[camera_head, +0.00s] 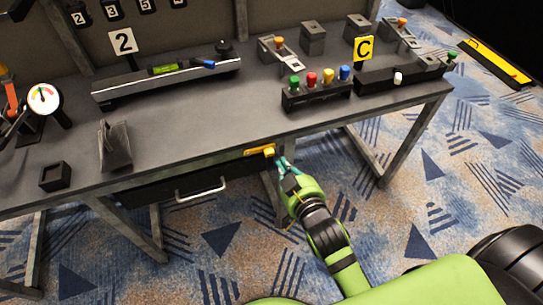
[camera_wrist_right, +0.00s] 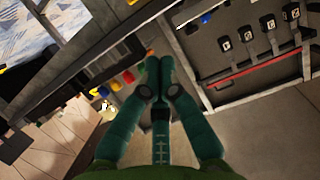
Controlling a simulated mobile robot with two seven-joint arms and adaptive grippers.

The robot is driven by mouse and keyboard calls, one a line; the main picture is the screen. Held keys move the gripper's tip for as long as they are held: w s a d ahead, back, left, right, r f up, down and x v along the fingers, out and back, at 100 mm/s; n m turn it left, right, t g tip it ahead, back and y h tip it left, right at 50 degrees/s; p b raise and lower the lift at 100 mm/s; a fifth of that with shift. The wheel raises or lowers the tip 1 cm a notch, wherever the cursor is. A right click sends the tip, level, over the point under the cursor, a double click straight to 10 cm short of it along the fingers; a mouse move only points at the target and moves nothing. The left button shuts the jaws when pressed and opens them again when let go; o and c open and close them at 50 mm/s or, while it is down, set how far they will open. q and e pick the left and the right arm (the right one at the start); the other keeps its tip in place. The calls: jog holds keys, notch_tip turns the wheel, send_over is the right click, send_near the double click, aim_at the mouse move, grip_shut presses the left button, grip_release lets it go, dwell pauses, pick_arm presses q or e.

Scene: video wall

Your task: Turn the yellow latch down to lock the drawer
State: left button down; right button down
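The yellow latch (camera_head: 259,150) is at the table's front edge, above the right end of the dark drawer (camera_head: 150,190), and lies roughly along the edge. The drawer has a silver handle (camera_head: 201,189) and looks closed. My right gripper (camera_head: 284,162) is just right of the latch in the head view, its fingertips close to the latch's right end; I cannot tell whether they touch. In the right wrist view its teal fingers (camera_wrist_right: 158,64) meet at the tips with nothing seen between them. I cannot make out the latch there. My left gripper is not in view.
A button box (camera_head: 316,97) with coloured buttons stands on the table near the front edge, right of the latch. A gauge (camera_head: 43,98), a small black box (camera_head: 55,176) and a rail (camera_head: 166,82) are also on the table. A table leg (camera_head: 272,196) stands below the latch.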

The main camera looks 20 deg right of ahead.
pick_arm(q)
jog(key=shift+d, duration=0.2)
pick_arm(e)
jog(key=shift+d+r, duration=0.15)
jog(key=shift+r, duration=0.25)
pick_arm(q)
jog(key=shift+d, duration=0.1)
pick_arm(e)
jog(key=x, duration=0.3)
jog(key=f+x, duration=0.1)
jog(key=x, duration=0.3)
jog(key=f+x, duration=0.1)
jog(key=x, duration=0.2)
jog(key=shift+f+b, duration=0.3)
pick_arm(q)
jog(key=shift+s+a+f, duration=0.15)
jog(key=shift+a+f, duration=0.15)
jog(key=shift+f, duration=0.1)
pick_arm(e)
jog(key=shift+f, duration=0.65)
